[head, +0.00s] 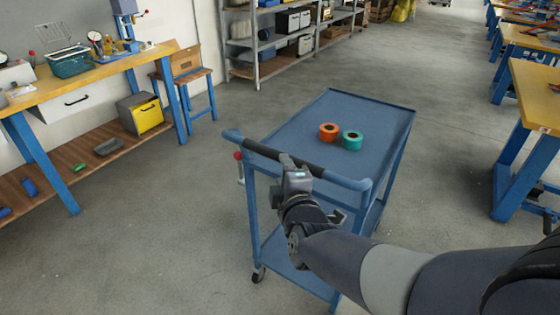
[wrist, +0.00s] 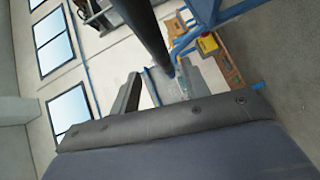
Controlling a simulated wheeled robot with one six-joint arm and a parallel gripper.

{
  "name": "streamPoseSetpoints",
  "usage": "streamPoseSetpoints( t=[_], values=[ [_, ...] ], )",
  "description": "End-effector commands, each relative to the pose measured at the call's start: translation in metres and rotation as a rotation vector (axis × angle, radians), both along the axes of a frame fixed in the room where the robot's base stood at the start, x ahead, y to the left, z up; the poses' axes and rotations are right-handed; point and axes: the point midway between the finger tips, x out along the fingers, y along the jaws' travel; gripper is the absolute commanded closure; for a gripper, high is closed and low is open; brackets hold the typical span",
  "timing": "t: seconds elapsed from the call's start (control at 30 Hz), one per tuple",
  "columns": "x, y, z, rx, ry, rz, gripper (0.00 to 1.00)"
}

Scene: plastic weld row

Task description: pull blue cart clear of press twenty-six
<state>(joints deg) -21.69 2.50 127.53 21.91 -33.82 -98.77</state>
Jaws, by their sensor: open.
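The blue cart (head: 350,118) stands on the floor in the middle of the head view, with a dark grip on its near push handle (head: 262,150). My gripper (head: 290,165) is at this handle, near the middle of the dark grip. In the wrist view my gripper (wrist: 160,88) has its fingers apart, with the dark handle bar (wrist: 142,30) reaching towards the gap between them. I cannot tell whether they touch the bar. A blue press (head: 126,22) stands on the bench at the upper left; no number is readable.
An orange roll (head: 328,132) and a teal roll (head: 352,140) lie on the cart top. A wood-topped bench (head: 75,85) and a blue stool (head: 187,75) stand left, shelving (head: 256,52) behind, and workbenches (head: 535,95) right. Floor is open on both sides of the cart.

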Motion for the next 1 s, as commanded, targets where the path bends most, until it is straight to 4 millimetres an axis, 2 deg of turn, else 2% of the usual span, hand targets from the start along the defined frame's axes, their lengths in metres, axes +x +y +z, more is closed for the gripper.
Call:
streamPoseSetpoints(
  t=[0.1,0.23,0.63,0.77,1.0],
  values=[
    [-0.014,-0.002,0.004,-0.001,-0.001,0.002,0.56],
    [-0.022,-0.004,0.004,0.001,-0.001,0.000,0.56],
    [-0.024,-0.004,0.003,0.000,0.000,0.000,0.56],
    [-0.018,-0.003,0.002,0.000,0.001,-0.001,0.56],
    [0.013,0.002,-0.004,-0.002,0.002,-0.002,0.56]
  ],
)
